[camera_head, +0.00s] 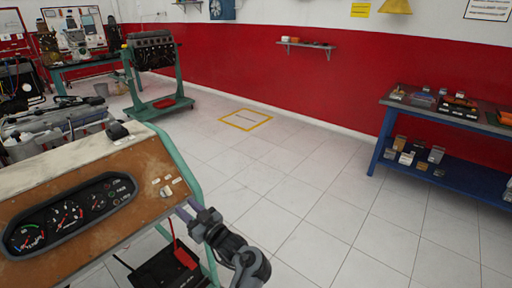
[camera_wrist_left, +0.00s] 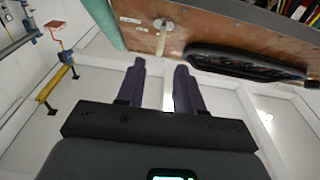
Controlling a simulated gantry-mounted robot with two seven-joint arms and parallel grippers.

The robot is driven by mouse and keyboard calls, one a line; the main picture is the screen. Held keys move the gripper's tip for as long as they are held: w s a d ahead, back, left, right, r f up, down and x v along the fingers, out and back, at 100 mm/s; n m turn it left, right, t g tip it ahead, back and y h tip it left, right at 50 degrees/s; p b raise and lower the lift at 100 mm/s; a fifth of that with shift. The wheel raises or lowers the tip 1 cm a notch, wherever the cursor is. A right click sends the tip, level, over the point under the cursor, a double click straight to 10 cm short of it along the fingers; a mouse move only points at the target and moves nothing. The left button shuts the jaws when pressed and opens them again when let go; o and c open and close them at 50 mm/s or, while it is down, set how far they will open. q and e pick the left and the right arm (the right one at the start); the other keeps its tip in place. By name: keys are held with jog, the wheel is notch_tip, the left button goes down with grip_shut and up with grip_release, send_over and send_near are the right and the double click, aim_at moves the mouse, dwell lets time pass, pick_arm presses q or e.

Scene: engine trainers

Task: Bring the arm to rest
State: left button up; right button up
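The gripper is open and holds nothing. A small light-coloured switch or key (camera_head: 166,190) sits on the panel, just up and left of the fingertips. It also shows in the left wrist view (camera_wrist_left: 163,24), above the finger gap and apart from the fingers.
The panel has a dark gauge cluster (camera_head: 70,215) and a green frame (camera_head: 176,157). A black and red object (camera_head: 172,267) is below it. A blue shelf table (camera_head: 440,170) with small parts stands at right. An engine stand (camera_head: 157,80) is behind. The tiled floor between is clear.

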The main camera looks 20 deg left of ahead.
pick_arm(q)
notch_tip(320, 180, down, 6)
jog(key=s+a+r+m+t+h+p, duration=0.1)
jog(key=m+t+h+p, duration=0.25)
jog(key=h, duration=0.25)
jog(key=s+d+f+m+h+p, duration=0.4)
jog(key=s+d+m+h, duration=0.25)
jog(key=s+h, duration=0.2)
jog(key=s+d+r+m+g+h+p, duration=0.1)
jog(key=s+d+m+g+h+p, duration=0.25)
jog(key=s, duration=0.95)
jog(key=s+d+r+m+g, duration=0.1)
jog(key=s+d+m+g, duration=0.25)
jog(key=s+d, duration=0.65)
jog(key=s+a+r+n+p, duration=0.1)
jog(key=a+r+p, duration=0.1)
jog(key=r+p, duration=1.65)
jog(key=s+a+r+p, duration=0.1)
jog(key=a+r+p, duration=0.1)
jog(key=r+p, duration=1.65)
notch_tip(320, 180, down, 75)
jog(key=b, duration=7.4)
jog(key=shift+s+d+f, duration=0.15)
jog(key=shift+s+d, duration=0.05)
